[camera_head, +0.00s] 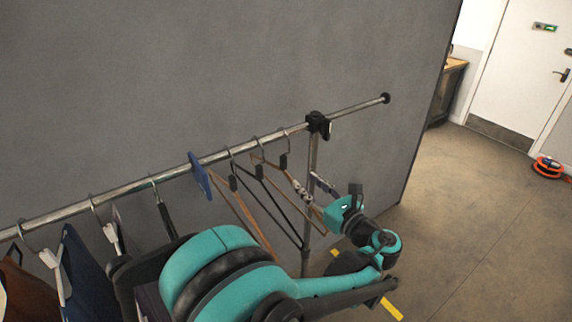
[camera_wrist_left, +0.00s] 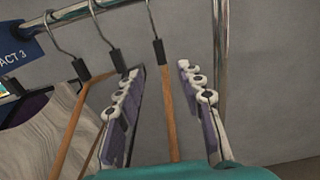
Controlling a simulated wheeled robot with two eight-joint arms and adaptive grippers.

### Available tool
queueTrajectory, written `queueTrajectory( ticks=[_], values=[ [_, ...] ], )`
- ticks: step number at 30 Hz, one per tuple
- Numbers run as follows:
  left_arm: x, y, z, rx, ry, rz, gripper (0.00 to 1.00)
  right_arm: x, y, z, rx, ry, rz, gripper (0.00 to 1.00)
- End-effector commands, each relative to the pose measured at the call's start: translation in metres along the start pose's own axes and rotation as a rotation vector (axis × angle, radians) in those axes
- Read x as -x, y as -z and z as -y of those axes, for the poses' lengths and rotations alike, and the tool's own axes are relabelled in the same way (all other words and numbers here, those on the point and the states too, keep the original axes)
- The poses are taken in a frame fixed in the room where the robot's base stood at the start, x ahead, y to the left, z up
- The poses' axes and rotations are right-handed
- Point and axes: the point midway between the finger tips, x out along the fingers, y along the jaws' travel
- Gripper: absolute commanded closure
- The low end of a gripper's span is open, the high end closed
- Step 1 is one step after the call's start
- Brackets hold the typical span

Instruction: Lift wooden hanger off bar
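A wooden hanger (camera_wrist_left: 170,115) with a metal hook and black neck sleeve hangs from the metal bar (camera_wrist_left: 80,12). In the head view this hanger (camera_head: 275,164) is the rightmost one on the bar (camera_head: 230,152). My left gripper (camera_head: 311,188) is near its right arm, below the bar. In the left wrist view the two purple and white fingers of the gripper (camera_wrist_left: 157,70) stand apart, with the wooden hanger between them and visible gaps on both sides. The hanger's lower part is hidden behind my teal gripper body. My right gripper is not in view.
A black hanger (camera_head: 284,216) and another wooden hanger (camera_head: 241,212) hang just left. A blue "ACT 3" divider (camera_head: 199,174) and garments (camera_head: 85,272) fill the bar further left. A black clamp (camera_head: 318,123) joins the upright post to the bar. The bar's right end is empty.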

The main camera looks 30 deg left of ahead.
Motion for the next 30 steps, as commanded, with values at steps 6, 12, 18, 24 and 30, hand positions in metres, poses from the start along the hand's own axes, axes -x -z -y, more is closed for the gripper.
queueTrajectory(
  ticks=[6, 12, 18, 24, 30],
  values=[
    [-0.029, 0.000, -0.001, 0.000, -0.003, 0.000, 0.62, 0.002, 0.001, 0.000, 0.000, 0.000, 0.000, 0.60],
    [-0.054, 0.000, -0.001, 0.000, -0.002, 0.000, 0.62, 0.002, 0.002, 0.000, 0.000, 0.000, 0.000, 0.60],
    [-0.079, 0.001, -0.001, 0.000, -0.003, 0.000, 0.62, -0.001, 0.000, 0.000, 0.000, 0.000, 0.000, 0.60],
    [-0.100, 0.001, -0.001, 0.000, -0.002, 0.000, 0.62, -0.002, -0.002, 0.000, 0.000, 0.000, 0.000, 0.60],
    [-0.112, 0.000, 0.000, 0.000, -0.001, 0.000, 0.62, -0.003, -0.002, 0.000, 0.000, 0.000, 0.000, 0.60]
  ],
)
